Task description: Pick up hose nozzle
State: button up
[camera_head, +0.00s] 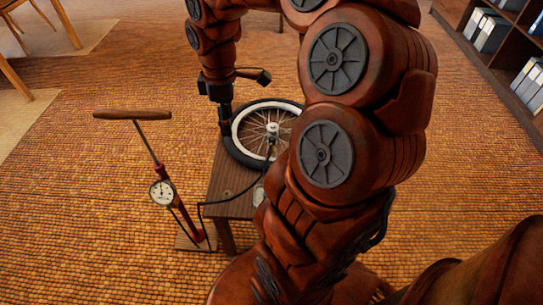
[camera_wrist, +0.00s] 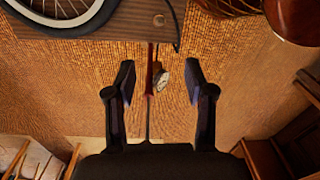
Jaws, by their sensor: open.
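A thin dark hose (camera_head: 217,203) runs from the red floor pump (camera_head: 191,222) up onto the small wooden table (camera_head: 230,178) and towards the wheel. Its nozzle end is too small to make out surely in the head view. In the head view, my gripper (camera_head: 223,122) points down by the wheel's left side.
A spoked wheel (camera_head: 235,131) with a black tyre lies on the table. The pump has a wooden handle (camera_head: 131,115) and a round gauge (camera_head: 163,193). A shelf with binders (camera_head: 491,33) stands at the right. The floor left of the pump is clear.

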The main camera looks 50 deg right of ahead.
jog(key=w+d+f+n+b, duration=0.1)
jog(key=w+d+f+b, duration=0.1)
jog(key=d+f+b, duration=0.6)
jog(key=n+b, duration=0.1)
jog(key=b, duration=0.1)
send_over(272, 139)
jog(key=f, duration=0.8)
jog(key=shift+a+f, duration=0.35)
jog(key=shift+f, duration=0.05)
notch_tip(272, 139, down, 2)
jog(key=shift+f, duration=0.1)
jog(key=shift+w+d+f+b, duration=0.1)
jog(key=shift+d+f+b, duration=0.1)
jog(key=shift+f+b, duration=0.85)
jog(key=shift+d+f+b, duration=0.2)
jog(key=shift+f+b, duration=0.15)
jog(key=shift+f, duration=1.3)
grip_shut()
